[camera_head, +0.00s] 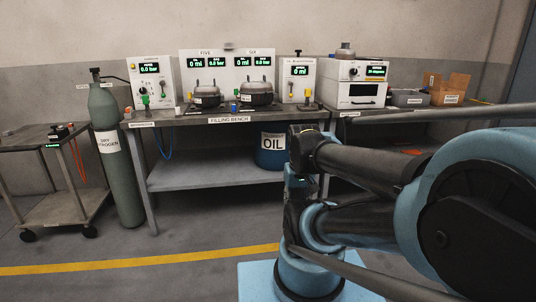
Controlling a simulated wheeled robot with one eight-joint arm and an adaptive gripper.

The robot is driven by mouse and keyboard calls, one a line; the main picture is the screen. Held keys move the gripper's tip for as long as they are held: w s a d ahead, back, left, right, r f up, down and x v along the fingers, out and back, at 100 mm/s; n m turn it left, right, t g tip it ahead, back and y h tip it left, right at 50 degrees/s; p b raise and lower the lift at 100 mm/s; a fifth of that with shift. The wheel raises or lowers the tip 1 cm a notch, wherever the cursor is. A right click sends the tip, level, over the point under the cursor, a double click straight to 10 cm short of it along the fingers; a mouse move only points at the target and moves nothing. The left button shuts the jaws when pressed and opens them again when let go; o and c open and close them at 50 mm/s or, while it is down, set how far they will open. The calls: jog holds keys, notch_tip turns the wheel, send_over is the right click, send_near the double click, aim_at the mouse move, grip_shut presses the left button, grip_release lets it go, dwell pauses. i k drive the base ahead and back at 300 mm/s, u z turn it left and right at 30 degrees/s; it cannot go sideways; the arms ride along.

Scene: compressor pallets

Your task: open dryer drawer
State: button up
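The dryer (340,72) is a white box with a green-lit display, on the right part of the bench at the back. Its drawer (350,103) is the lower front panel and looks shut. A dark slot or handle shows above it. A grey, round-topped part stands on the dryer. My arm is folded at the right front, well short of the dryer and lower in the picture. The dark end that seems to be my gripper (292,212) hangs down among my arm links. Its fingers cannot be made out.
The filling bench (170,121) carries two dark compressors (257,93) and white panels. A blue oil drum (271,158) stands beneath. Grey bins (407,98) and a cardboard box (447,90) sit right of the dryer. A green cylinder (117,170) and a cart (60,208) stand left. Floor before the bench is clear.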

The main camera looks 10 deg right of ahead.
aim_at(365, 95)
jog(key=z, duration=0.35)
jog(key=i, duration=1.15)
jog(key=z, duration=0.65)
jog(key=i, duration=0.5)
jog(key=z, duration=0.1)
